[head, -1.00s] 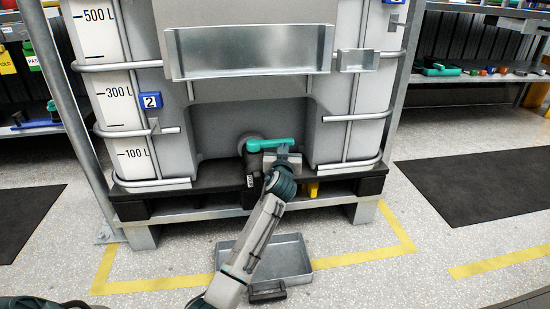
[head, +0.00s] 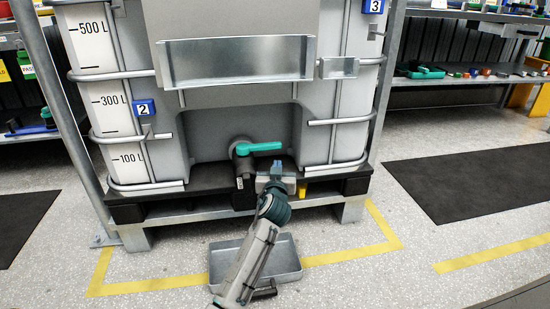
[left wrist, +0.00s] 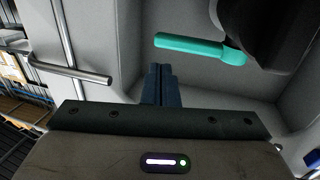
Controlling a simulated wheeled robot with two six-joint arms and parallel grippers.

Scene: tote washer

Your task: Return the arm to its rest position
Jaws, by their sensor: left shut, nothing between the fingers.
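My left gripper (head: 277,168) is in front of the tank's outlet recess, just below the teal valve handle (head: 259,147). In the left wrist view the gripper's fingers (left wrist: 161,84) are together with nothing between them. The teal handle (left wrist: 200,47) lies beyond the fingertips, with a visible gap in that view. In the head view the handle points to the right from the dark valve body (head: 241,150). My left arm reaches up from the bottom of the head view. My right gripper is not in view.
The large grey tank (head: 225,120) stands on a dark pallet (head: 128,208). A metal tray (head: 225,262) lies on the floor below, partly behind my arm. Yellow floor tape (head: 150,286) surrounds the area. Shelves (head: 480,78) stand behind at right. Dark mats (head: 470,180) lie on open floor.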

